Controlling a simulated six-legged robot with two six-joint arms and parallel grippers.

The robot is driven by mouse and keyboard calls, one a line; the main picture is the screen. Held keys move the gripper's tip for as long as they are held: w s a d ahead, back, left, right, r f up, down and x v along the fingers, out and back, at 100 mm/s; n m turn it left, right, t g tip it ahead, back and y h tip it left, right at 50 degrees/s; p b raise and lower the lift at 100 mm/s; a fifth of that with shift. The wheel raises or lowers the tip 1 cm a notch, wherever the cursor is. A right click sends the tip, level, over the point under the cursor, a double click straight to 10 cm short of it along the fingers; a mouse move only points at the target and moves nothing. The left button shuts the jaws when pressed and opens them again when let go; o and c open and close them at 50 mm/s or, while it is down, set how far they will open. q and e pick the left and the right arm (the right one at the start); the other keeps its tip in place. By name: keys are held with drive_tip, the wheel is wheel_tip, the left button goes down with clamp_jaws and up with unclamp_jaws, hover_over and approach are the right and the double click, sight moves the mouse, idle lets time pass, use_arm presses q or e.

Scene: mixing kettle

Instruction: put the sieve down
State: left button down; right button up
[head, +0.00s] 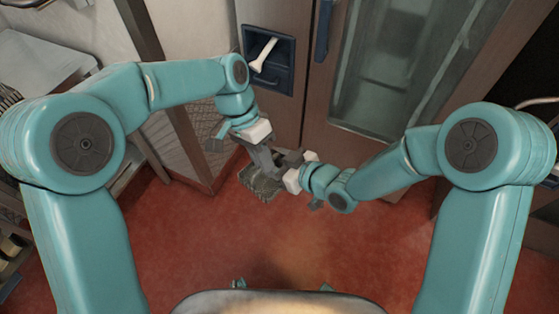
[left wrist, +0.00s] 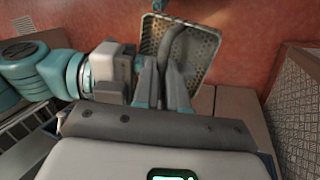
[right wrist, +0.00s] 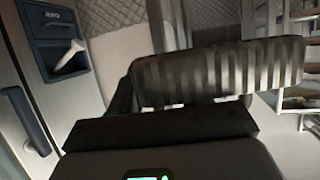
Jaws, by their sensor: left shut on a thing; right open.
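The sieve (head: 262,185) is a grey mesh basket with a curved handle. It hangs in the air over the red floor in the head view. My left gripper (head: 266,160) is shut on its handle. In the left wrist view the sieve (left wrist: 205,48) shows just beyond the fingers of that gripper (left wrist: 165,85), with its handle between them. My right gripper (head: 290,162) is open and close beside the left one; its fingers are partly hidden in the head view. A blurred, striped grey thing (right wrist: 220,75) fills the middle of the right wrist view; I cannot tell what it is.
A blue recessed holder (head: 275,72) with a white-handled thing (head: 263,53) is in the cabinet front (head: 310,110) ahead. A glass-fronted door (head: 405,65) stands to its right. A mesh panel (head: 195,140) is on the left. The red floor (head: 225,240) nearer me is clear.

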clamp_jaws()
use_arm(q)
drive_tip(key=c, duration=1.1)
unclamp_jaws()
